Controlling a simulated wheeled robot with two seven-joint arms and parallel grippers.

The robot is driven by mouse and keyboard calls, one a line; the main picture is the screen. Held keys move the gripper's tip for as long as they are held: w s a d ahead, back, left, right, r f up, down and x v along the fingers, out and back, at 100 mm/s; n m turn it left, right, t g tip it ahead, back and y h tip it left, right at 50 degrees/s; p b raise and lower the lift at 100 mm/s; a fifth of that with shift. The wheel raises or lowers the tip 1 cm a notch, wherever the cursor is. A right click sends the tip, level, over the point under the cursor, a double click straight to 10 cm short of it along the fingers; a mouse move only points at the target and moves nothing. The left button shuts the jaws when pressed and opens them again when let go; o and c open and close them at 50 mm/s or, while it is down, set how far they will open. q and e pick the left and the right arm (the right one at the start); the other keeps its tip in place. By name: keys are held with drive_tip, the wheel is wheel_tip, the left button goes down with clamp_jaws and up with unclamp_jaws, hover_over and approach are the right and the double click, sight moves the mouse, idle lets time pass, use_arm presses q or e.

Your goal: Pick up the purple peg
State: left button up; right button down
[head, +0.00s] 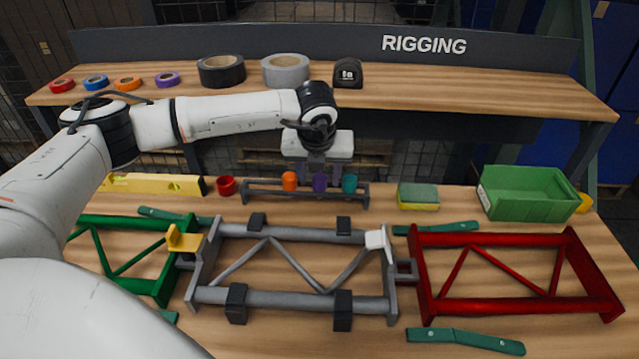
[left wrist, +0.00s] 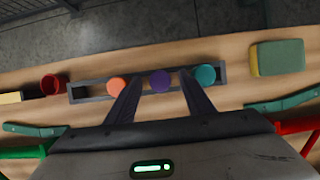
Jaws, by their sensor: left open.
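The purple peg (head: 320,182) stands in a grey rack (head: 249,195), between an orange peg (head: 289,181) and a teal peg (head: 349,183). My left gripper (head: 319,172) is over the rack, above and just behind the purple peg in the head view. In the left wrist view the purple peg (left wrist: 160,81) shows its round top between and slightly beyond the two open fingers (left wrist: 158,88). The orange peg (left wrist: 117,87) lies beyond the left fingertip and the teal peg (left wrist: 205,75) beyond the right one. The gripper holds nothing. My right gripper is not in view.
A red cup (head: 226,186) and a yellow level (head: 155,184) lie left of the rack. A sponge (head: 418,196) and a green bin (head: 528,193) stand to the right. Green, grey (head: 290,299) and red (head: 520,306) frames fill the front. A shelf (head: 430,84) with tape rolls is behind.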

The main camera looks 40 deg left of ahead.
use_arm(q)
drive_tip(key=c, duration=1.2)
drive_tip(key=shift+o, duration=0.2)
wheel_tip(320, 180, up, 11)
wheel_tip(320, 180, up, 4)
drive_tip(key=p, duration=0.2)
hover_over(320, 179)
